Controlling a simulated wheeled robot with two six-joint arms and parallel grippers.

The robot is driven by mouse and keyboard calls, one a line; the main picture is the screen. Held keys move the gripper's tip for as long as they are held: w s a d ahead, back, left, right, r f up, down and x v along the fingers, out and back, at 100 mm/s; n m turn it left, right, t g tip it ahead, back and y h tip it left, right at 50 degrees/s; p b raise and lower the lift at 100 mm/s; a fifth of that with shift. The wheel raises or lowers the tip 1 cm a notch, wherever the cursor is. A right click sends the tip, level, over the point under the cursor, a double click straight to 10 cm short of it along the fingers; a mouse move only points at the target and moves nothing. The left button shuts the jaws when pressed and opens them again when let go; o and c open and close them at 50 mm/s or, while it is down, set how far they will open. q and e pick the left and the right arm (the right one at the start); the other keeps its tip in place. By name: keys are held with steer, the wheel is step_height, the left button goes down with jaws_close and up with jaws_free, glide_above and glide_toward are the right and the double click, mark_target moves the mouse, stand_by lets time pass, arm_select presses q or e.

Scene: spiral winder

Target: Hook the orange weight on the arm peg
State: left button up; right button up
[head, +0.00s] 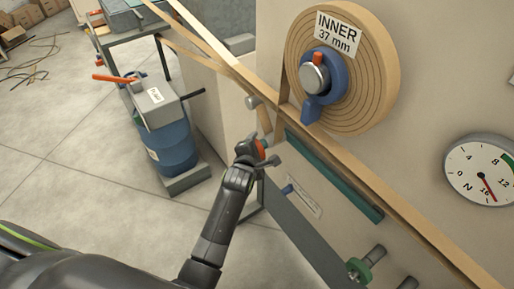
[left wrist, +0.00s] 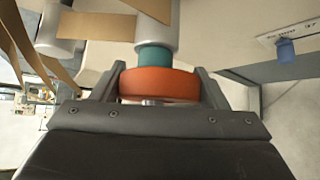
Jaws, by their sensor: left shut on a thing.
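In the left wrist view the orange weight (left wrist: 160,84) is a thick disc between the two fingers of the left gripper (left wrist: 160,88). A teal cylinder (left wrist: 156,57) and a grey cylinder (left wrist: 150,32) show just beyond the disc. I cannot tell whether the weight touches them or which part is the arm peg. My right gripper is not in view.
A wooden strip (head: 385,208) runs along the machine to a coil (head: 350,80) labelled INNER 37 mm. A blue peg (head: 287,189) sits by a label below the bar. A green weight (head: 358,270) hangs on a lower peg. A dial (head: 480,172) is at right, a blue drum (head: 170,148) at left.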

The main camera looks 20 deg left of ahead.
arm_select(q)
steer(key=shift+f+b, duration=1.15)
steer(key=shift+f, duration=0.4)
steer(key=o, duration=1.8)
